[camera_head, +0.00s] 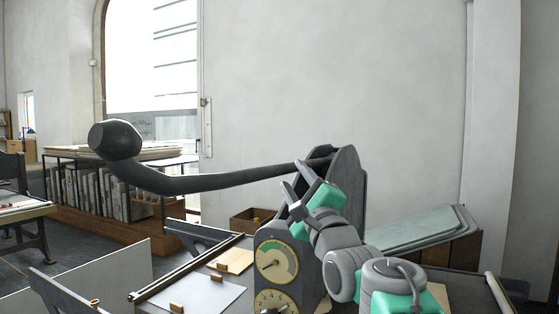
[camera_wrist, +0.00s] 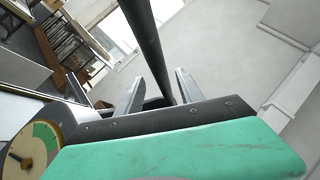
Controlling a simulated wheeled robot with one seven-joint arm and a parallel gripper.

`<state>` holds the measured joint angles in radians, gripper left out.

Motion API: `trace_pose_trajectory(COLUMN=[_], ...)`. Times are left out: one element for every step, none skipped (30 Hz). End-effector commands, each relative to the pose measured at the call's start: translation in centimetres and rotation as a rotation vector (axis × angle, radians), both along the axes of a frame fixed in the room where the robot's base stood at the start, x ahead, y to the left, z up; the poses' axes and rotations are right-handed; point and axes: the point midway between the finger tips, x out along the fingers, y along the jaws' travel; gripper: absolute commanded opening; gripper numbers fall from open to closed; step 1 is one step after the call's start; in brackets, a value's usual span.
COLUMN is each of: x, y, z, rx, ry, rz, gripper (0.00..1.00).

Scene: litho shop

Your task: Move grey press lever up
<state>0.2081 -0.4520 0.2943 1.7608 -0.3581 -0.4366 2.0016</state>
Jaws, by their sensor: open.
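The grey press lever (camera_head: 215,181) is a long dark bar. It runs left from its pivot on the press (camera_head: 349,183) to a thick round knob (camera_head: 115,139) at upper left. My gripper (camera_head: 299,177) is open at the pivot end of the lever, near the press head. In the wrist view the lever (camera_wrist: 146,42) passes between the two spread fingers (camera_wrist: 157,88), apparently apart from both. The lever's lower end is hidden behind the dark gripper body. In the head view my arm covers part of the press.
The press carries round dials (camera_head: 278,260) in front. A bed with a white sheet (camera_head: 196,296) lies at left, and a wooden box (camera_head: 252,220) stands behind. Grey-green slabs (camera_head: 425,231) lie at right. The space above the lever is clear before the wall.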

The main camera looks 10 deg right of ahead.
Motion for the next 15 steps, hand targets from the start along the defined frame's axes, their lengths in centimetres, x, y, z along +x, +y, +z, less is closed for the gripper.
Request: trace_pose_trajectory(x=[0.2,0.4,0.9,1.3,1.8,2.5,3.1,3.7,4.4,4.9,5.4,5.9,6.3,6.5,6.8], y=[0.1,0.1,0.3,0.4,0.5,0.8,0.9,1.1,1.2,1.3,1.4,1.4,1.4,1.5,1.5], z=[0.1,0.2,0.5,0.7,0.9,1.2,1.5,1.7,2.0,2.2,2.4,2.6,2.8,2.9,3.0], rx=[0.002,0.002,0.001,0.002,0.001,0.001,0.001,0.002,0.001,0.001,0.001,0.001,0.001,0.001,0.000], ry=[0.000,0.001,0.001,0.000,0.002,0.002,0.003,0.003,0.003,0.004,0.003,0.003,0.003,0.002,0.002], rz=[0.002,0.002,0.004,0.006,0.006,0.009,0.009,0.011,0.012,0.011,0.010,0.010,0.010,0.010,0.009], gripper=[0.44,0.44,0.44,0.44,0.44,0.44,0.44,0.44,0.44,0.44,0.44,0.44,0.44,0.44,0.44])
